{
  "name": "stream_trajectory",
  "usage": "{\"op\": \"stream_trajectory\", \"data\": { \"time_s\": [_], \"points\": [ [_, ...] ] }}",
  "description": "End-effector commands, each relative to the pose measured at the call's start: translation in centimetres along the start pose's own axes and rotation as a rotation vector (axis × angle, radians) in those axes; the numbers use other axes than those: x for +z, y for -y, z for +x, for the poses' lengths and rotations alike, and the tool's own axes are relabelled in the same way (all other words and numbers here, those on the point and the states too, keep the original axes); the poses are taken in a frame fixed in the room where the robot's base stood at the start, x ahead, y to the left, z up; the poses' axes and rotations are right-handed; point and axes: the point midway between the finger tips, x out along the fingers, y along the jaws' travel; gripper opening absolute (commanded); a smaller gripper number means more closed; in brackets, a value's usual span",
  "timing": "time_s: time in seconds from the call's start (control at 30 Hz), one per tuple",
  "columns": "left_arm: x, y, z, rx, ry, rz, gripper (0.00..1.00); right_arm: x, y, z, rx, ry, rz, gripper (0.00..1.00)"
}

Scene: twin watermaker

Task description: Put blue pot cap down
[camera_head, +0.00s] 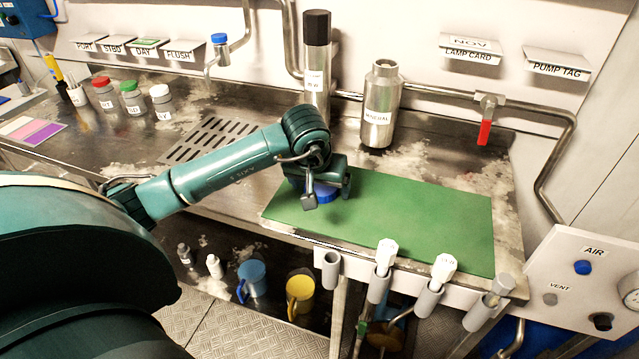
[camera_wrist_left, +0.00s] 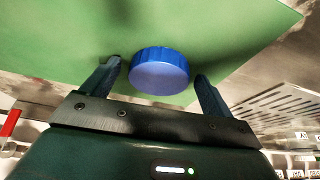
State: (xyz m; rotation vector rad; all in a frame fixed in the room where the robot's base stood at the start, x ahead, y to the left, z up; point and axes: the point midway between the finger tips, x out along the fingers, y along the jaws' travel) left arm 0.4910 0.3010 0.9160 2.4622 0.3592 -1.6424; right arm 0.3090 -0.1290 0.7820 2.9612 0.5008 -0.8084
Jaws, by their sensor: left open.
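The blue pot cap (camera_wrist_left: 159,71) lies on the green mat (camera_head: 410,215), near the mat's left end in the head view. In the head view the cap (camera_head: 322,191) is partly hidden behind my left gripper (camera_head: 328,197). In the left wrist view my left gripper (camera_wrist_left: 156,78) is open, with one finger on each side of the cap and a gap between each finger and the cap. My right gripper is in neither view.
A steel MINERAL bottle (camera_head: 381,110) and a dark-capped cylinder (camera_head: 317,75) stand behind the mat. Pots with red (camera_head: 105,95), green and white caps stand at the left. Holders line the counter's front edge. The mat's right part is clear.

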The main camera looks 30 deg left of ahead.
Motion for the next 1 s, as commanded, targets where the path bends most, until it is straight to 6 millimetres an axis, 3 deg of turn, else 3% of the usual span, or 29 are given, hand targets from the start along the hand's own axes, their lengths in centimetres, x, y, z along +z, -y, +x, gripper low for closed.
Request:
{"op": "stream_trajectory", "data": {
  "time_s": [0.27, 0.7, 1.0],
  "points": [
    [-0.2, 0.0, -1.6, 0.001, -0.003, 0.000, 0.86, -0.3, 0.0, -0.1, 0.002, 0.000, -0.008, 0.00],
    [-0.3, 0.0, -10.5, 0.001, -0.005, 0.000, 0.86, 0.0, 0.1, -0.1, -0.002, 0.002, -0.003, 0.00],
    [-0.1, 0.0, -12.3, 0.000, 0.000, -0.001, 0.86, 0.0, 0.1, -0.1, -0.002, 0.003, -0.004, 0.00]
  ]
}}
